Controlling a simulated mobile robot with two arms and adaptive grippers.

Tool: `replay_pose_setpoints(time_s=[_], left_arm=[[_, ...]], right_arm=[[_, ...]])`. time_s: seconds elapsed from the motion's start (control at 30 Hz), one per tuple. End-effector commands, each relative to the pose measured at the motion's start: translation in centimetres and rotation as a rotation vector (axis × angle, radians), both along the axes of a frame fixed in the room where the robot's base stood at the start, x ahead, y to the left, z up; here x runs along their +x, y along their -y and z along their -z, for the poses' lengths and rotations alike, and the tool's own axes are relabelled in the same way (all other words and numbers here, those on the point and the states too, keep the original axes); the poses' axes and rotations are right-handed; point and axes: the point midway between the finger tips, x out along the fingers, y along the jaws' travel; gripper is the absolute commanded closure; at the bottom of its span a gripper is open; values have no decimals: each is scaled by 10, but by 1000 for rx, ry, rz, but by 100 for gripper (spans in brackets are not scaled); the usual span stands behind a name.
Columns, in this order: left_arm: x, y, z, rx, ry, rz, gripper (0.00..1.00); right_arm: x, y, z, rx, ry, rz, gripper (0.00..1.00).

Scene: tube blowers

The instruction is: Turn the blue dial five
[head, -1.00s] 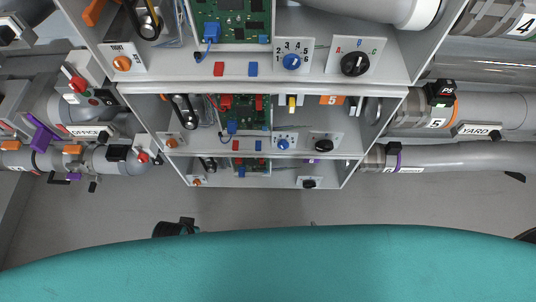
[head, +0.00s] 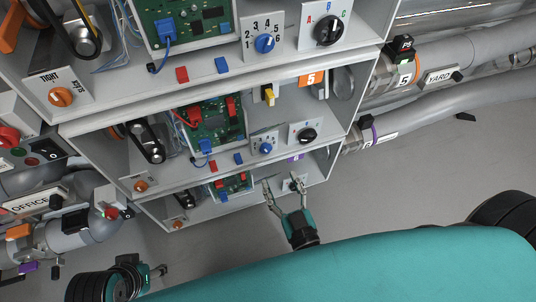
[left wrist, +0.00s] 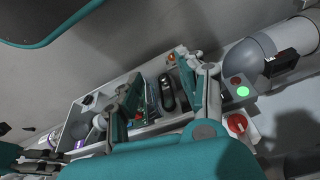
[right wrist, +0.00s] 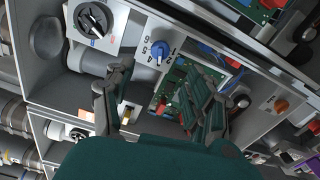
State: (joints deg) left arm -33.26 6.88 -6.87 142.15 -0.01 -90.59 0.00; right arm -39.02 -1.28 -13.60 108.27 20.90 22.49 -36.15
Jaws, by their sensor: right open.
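A blue dial (head: 265,43) with numbers around it sits on a white plate in the upper unit. A smaller blue dial (head: 266,148) is in the middle unit, below an orange label 5 (head: 311,77). My right gripper (head: 282,184) is open and empty in front of the lowest unit in the head view. In the right wrist view, a numbered blue dial (right wrist: 159,50) lies beyond its spread fingers, apart from them; which unit it belongs to I cannot tell. My left gripper shows at lower left (head: 160,270); in the left wrist view its fingers (left wrist: 158,82) are apart and empty.
Black dials (head: 328,30) sit right of the blue ones, and orange knobs (head: 61,97) at the left ends. Green circuit boards (head: 214,122) and grey unit walls frame the dials. Grey pipes (head: 460,72) run at right. Bare floor lies below the units.

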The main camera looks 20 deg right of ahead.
Motion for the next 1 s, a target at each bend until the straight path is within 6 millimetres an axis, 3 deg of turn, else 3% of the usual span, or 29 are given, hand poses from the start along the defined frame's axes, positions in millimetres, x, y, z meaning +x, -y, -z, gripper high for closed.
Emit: replay_pose_setpoints(time_s=[0.17,0.43,0.6,0.87,1.0], left_arm=[[0,0,8,0,1,0,60],[37,11,-1,-35,173,14,60],[47,14,-4,-45,221,19,60],[48,15,-5,-47,229,19,60],[48,14,-5,-47,229,19,60]], right_arm=[[41,-1,0,1,5,1,45],[84,-2,1,-1,1,1,45],[95,-3,0,-1,0,0,45],[96,-3,0,-1,-1,-1,45],[96,-3,0,-1,-1,0,59]])
